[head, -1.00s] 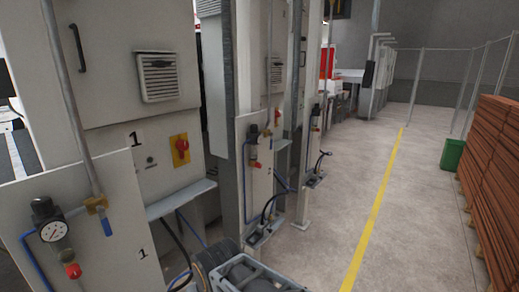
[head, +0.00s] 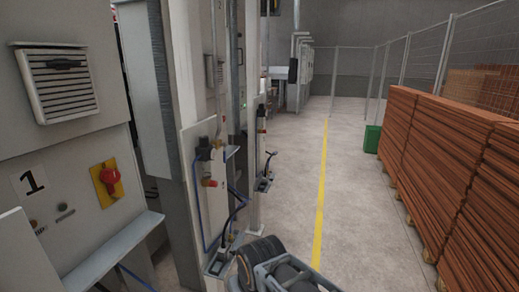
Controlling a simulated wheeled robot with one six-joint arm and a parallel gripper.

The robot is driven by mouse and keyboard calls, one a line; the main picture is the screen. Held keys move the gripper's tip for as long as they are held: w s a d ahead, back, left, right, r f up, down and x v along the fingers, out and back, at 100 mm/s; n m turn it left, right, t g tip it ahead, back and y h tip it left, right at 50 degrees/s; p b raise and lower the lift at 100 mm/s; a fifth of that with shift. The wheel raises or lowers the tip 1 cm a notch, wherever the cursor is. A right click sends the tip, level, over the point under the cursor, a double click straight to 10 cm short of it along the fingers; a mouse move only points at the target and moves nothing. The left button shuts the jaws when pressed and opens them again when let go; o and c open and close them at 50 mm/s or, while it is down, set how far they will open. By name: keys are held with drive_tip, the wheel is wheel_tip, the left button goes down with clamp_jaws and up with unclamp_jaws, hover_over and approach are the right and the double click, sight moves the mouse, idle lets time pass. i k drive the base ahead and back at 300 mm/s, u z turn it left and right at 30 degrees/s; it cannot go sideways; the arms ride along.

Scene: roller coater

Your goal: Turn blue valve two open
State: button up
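A pale panel (head: 190,150) stands left of centre in the head view, beside a tall column with a small "2" on it. It carries a dark regulator (head: 204,148), a red-capped part (head: 209,183) and blue hose (head: 197,215). The blue valve's handle is too small to make out for certain. Part of my own arm shows at the bottom centre, below this panel and apart from it. The fingers of my gripper are not in view.
A cabinet marked "1" (head: 40,110) with a red rotary switch (head: 110,181) and a ledge (head: 110,255) stands close at left. Stacked brown boards (head: 440,160) and a green bin (head: 372,139) line the right. The floor around the yellow line (head: 322,190) is clear.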

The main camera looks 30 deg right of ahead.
sight(224, 144)
drive_tip(key=z, duration=0.3)
drive_tip(key=i, duration=1.15)
drive_tip(key=u, duration=0.4)
